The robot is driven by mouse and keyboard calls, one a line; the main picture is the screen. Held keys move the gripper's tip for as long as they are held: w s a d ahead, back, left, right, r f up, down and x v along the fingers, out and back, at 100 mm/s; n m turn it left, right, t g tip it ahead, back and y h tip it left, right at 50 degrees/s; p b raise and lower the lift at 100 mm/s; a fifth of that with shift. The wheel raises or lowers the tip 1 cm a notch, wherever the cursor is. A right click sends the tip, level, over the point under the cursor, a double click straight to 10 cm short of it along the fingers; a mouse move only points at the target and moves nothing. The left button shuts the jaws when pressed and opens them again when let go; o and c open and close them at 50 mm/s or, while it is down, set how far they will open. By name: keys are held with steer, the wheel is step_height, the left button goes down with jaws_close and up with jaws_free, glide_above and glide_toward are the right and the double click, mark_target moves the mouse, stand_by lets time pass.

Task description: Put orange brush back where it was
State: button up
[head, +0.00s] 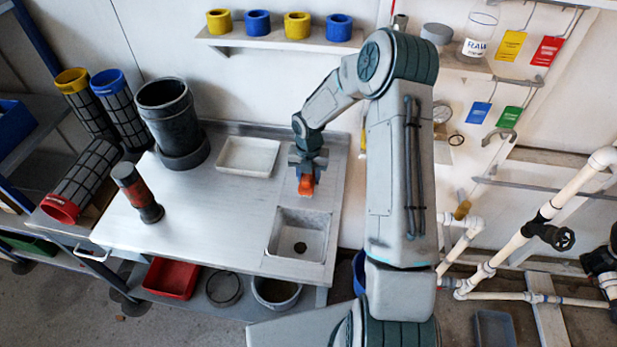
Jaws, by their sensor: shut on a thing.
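My gripper (307,172) is at the right end of the workbench (215,220), just behind the sink. It points down and is shut on the orange brush (306,185). Only a small orange part of the brush shows below the jaws; the rest is hidden by the gripper. I cannot tell whether the brush touches the bench top or hangs a little above it.
A sink (299,235) is set into the bench in front of the gripper. A white tray (249,157), a dark bucket (167,112) and a dark-red cylinder (137,192) stand to the left. A shelf (268,42) with yellow and blue rings is above. Pipes (535,225) are at right.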

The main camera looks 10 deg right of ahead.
steer(key=shift+f, duration=0.75)
steer(key=shift+f, duration=0.1)
steer(key=o, duration=0.9)
steer(key=shift+o, duration=0.2)
